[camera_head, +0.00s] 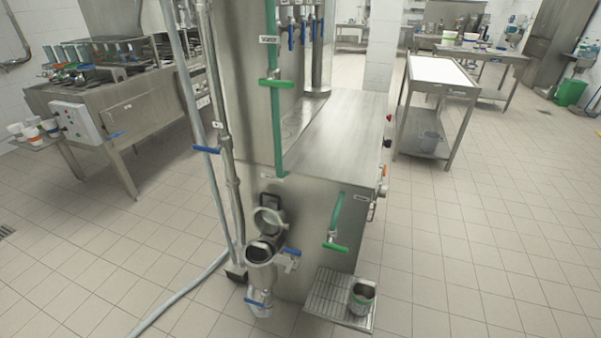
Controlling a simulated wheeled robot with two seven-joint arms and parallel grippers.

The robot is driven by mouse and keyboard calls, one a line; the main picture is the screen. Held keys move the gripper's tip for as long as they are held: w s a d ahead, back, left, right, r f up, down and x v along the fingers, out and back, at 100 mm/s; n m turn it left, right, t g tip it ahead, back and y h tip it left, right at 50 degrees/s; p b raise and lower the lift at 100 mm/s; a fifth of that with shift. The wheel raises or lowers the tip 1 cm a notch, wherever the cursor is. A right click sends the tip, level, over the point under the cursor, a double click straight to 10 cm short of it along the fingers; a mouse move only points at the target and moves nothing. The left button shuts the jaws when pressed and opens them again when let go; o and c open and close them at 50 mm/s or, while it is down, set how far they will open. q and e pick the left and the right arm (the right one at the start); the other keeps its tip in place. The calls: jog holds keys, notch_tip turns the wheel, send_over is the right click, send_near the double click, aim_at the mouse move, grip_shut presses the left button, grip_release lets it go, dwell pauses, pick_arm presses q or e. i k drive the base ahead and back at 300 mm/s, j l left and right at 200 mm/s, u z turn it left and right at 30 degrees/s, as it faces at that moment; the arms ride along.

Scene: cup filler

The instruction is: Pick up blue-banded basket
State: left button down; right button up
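I cannot make out a blue-banded basket for certain. Several small cup-shaped containers (32,134) with coloured bands stand on a small side shelf at the far left; their bands are too small to tell apart surely. Neither of my grippers is in view.
The steel machine (345,130) with pipes and blue and green valve handles fills the middle. A hose (180,293) runs over the floor at left. A steel bench (110,125) stands at left, a white-topped table (438,72) at back right. Tiled floor at right is clear.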

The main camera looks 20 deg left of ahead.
aim_at(259, 253)
jog(key=j, duration=0.85)
jog(key=k+j, duration=0.15)
jog(key=j, duration=0.7)
